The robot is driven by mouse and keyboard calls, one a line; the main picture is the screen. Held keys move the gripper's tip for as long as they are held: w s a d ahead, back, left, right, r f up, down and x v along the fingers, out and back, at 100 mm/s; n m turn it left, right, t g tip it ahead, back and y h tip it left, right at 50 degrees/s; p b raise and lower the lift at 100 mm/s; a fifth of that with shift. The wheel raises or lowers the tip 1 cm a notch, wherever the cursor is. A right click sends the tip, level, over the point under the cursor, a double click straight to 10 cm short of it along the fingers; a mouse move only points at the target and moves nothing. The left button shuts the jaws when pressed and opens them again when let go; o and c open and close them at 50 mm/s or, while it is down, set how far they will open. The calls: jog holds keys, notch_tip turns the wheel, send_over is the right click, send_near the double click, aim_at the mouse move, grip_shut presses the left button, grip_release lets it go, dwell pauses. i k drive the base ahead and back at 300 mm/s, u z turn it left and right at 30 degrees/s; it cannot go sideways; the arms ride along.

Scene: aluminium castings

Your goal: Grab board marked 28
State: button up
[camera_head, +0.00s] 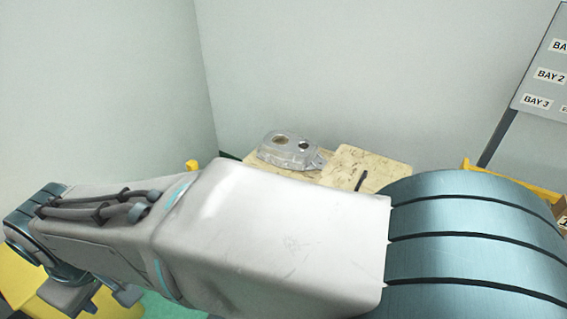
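A pale tan, flat board-like piece (372,166) lies behind my arm, right of centre, with dark marks on its face. I cannot read a 28 on it or anywhere else. My arm crosses the foreground and hides its lower edge and much of what lies around it. My gripper cannot be made out; only arm links show, with grey parts at the lower left that I cannot identify.
A grey metal casting (290,149) sits left of the tan piece, on a pale surface. A small dark bar (361,180) lies by the tan piece. A yellow container (520,182) and a board with BAY labels (545,85) stand at right. Pale walls close the back and left.

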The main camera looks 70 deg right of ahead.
aim_at(352, 168)
jog(key=i, duration=0.7)
jog(key=z, duration=3.8)
jog(key=i, duration=0.5)
jog(key=u, duration=0.05)
